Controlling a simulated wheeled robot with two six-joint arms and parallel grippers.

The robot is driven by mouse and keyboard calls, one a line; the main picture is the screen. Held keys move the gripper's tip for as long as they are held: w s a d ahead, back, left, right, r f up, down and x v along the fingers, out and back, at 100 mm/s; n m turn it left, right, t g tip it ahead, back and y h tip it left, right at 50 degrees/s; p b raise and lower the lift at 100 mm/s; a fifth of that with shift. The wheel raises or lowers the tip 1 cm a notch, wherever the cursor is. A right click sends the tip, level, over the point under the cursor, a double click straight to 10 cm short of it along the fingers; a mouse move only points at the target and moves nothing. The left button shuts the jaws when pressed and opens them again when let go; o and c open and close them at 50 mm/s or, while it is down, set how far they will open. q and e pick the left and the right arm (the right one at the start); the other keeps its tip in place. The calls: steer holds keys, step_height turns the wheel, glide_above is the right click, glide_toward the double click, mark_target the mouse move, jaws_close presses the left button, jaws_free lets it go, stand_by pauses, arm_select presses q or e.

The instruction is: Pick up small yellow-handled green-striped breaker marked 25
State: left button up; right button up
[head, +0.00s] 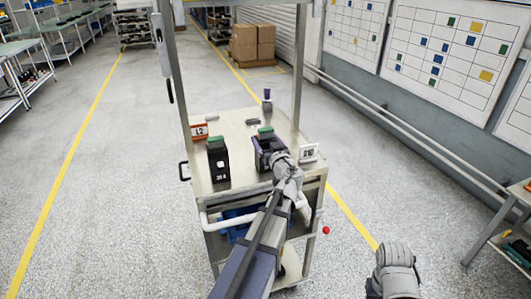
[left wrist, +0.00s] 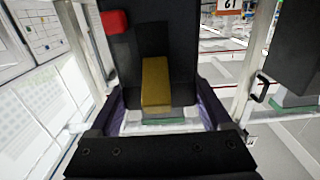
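A dark breaker (head: 263,155) with a green top stands on the cart at the end of my left arm. In the left wrist view, its black body (left wrist: 130,60) has a yellow handle (left wrist: 156,82), a red button (left wrist: 115,21) and a green strip (left wrist: 151,141). No number on it is readable. My left gripper (left wrist: 157,98) has purple fingers along both sides of this breaker, with no clear gap at the tips; the grip itself cannot be judged. A second black, green-topped breaker (head: 218,165) with a white marking stands to its left, apart.
The metal cart (head: 202,190) has upright posts.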

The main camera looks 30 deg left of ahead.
arm_select(q)
jaws_close()
stand_by(0.3)
steer(key=shift+r, duration=0.1)
